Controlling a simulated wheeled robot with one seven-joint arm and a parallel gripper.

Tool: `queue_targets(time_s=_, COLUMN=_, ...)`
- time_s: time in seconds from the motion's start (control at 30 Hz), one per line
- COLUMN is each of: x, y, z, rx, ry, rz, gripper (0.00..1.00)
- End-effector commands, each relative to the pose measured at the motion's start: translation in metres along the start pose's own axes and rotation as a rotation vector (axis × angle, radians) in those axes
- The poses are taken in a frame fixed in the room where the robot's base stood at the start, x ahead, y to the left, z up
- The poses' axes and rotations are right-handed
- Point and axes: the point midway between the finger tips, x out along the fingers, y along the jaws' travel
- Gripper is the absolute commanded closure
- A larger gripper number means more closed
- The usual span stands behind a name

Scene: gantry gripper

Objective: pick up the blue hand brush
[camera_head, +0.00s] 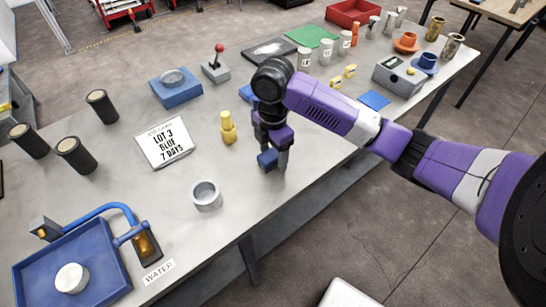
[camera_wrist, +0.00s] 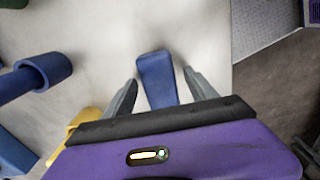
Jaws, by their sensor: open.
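A blue block-shaped piece (camera_wrist: 157,80), which I take to be part of the blue hand brush, lies between my gripper's fingers in the wrist view, with a gap on each side. Its near end is hidden by my gripper. In the head view the blue piece (camera_head: 266,160) shows low at my gripper, near the table's front edge. My gripper (camera_wrist: 160,80) is open and points down over it; in the head view my gripper (camera_head: 275,163) partly hides it.
A yellow bottle-like piece (camera_head: 228,128) stands just left of my gripper. A metal cup (camera_head: 206,196) stands in front to the left, and a white sign (camera_head: 163,143) further left. The table (camera_head: 240,205) drops off to the floor close on the right.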

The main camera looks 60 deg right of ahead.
Motion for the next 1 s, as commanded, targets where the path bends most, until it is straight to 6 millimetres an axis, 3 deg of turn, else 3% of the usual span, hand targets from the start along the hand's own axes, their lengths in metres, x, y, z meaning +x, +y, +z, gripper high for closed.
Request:
queue_targets(time_s=0.47, x=0.0032, y=0.0000, z=-0.0001, rx=0.000, ry=0.000, rz=0.000, gripper=0.34)
queue_targets(time_s=0.57, x=0.0032, y=0.0000, z=-0.0001, rx=0.000, ry=0.000, rz=0.000, gripper=0.49)
queue_targets(time_s=0.8, x=0.0032, y=0.0000, z=-0.0001, rx=0.000, ry=0.000, rz=0.000, gripper=0.96)
queue_targets(time_s=1.0, x=0.0030, y=0.0000, z=0.0000, rx=0.000, ry=0.000, rz=0.000, gripper=1.00)
